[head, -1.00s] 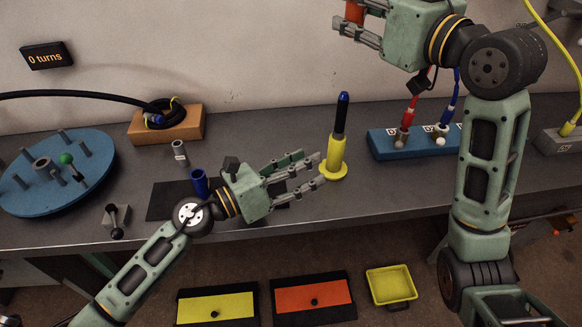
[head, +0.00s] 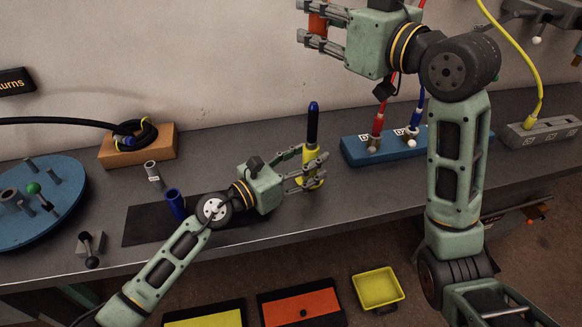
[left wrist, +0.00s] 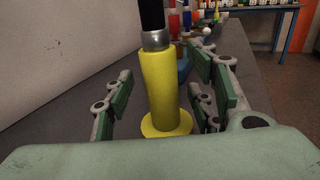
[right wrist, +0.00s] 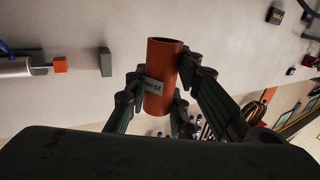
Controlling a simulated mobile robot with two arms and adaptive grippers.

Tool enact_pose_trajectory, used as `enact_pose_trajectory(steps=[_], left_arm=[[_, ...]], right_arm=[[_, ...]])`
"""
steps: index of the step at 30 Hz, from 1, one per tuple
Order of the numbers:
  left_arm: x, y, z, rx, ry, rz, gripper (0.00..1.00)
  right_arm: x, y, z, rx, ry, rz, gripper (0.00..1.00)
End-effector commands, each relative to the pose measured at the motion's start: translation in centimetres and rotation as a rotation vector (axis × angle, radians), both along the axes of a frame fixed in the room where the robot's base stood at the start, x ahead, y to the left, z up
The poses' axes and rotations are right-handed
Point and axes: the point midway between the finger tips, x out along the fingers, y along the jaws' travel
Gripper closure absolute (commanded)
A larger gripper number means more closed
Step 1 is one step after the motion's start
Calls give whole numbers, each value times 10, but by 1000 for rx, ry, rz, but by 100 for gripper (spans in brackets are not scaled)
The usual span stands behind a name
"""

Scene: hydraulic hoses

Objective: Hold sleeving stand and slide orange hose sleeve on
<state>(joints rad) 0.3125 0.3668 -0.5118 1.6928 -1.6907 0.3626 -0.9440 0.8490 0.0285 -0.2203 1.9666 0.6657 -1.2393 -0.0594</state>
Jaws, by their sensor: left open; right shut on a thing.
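The sleeving stand is a yellow post with a round base, a black shaft and a blue tip (head: 313,125), upright on the bench. My left gripper (head: 308,170) is open, with its fingers on either side of the yellow post. In the left wrist view the yellow post (left wrist: 160,90) stands between the fingers with gaps on both sides. The orange hose sleeve (head: 317,24) is a short tube in my right gripper (head: 312,25), high above the stand. In the right wrist view the sleeve (right wrist: 163,75) is gripped across its sides, with a printed label and one open end visible.
A blue block (head: 360,152) with red and blue hoses stands right of the stand. A blue tube (head: 174,202) stands on a dark mat at left. A blue turntable (head: 40,225) and wooden block (head: 137,150) are further left.

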Motion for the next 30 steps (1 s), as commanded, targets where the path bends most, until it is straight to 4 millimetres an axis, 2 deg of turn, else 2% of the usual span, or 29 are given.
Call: enact_pose_trajectory(steps=[4,13,30], left_arm=[[6,-7,0,-1,1,-1,49],[7,-9,0,-1,1,-2,49],[7,-8,0,-1,1,-1,99]], right_arm=[[0,0,0,1,-1,0,100],[0,0,0,0,0,0,100],[0,0,0,0,0,0,100]])
